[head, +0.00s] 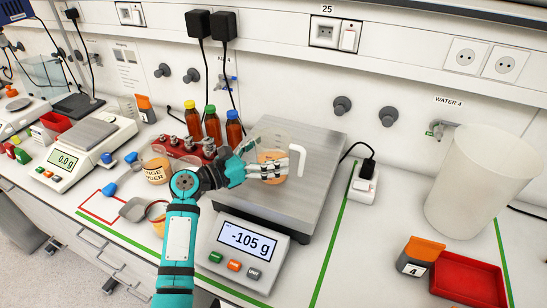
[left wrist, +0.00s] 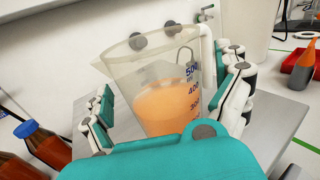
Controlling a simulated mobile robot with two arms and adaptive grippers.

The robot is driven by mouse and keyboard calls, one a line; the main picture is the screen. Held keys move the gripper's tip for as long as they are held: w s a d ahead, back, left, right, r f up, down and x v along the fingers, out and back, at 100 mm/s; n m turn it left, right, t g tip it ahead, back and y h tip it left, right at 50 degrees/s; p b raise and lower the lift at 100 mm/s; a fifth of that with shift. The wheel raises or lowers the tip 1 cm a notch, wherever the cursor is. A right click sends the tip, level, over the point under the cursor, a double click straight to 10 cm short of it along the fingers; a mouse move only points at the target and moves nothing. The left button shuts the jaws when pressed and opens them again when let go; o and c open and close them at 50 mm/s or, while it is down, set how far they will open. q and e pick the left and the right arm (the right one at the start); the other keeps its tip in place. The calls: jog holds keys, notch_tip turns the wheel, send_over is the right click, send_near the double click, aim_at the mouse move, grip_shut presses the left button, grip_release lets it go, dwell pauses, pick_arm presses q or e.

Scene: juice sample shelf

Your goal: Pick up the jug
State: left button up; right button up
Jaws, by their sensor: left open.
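The clear jug (head: 272,157) holds orange liquid and has a white handle on its right side. It is over the metal plate of the large scale (head: 315,190); I cannot tell whether its base touches the plate. In the left wrist view the jug (left wrist: 165,95) looks upright, with dark volume marks beside the handle. My left gripper (head: 262,171) is open at the jug's near side. In the left wrist view its fingers (left wrist: 168,100) stand on either side of the jug. My right gripper is not in view.
The scale display (head: 248,240) reads -105 g. Several capped bottles (head: 213,122) stand behind and left of the gripper. A smaller scale (head: 85,155) is at left. At right are a big white container (head: 483,182), a red tray (head: 468,281) and an orange-topped block (head: 420,255).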

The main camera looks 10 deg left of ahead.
pick_arm(q)
jog(key=shift+x, duration=0.9)
jog(key=shift+a, duration=0.1)
jog(key=shift+c, duration=0.3)
jog(key=shift+r, duration=0.1)
jog(key=c, duration=1.4)
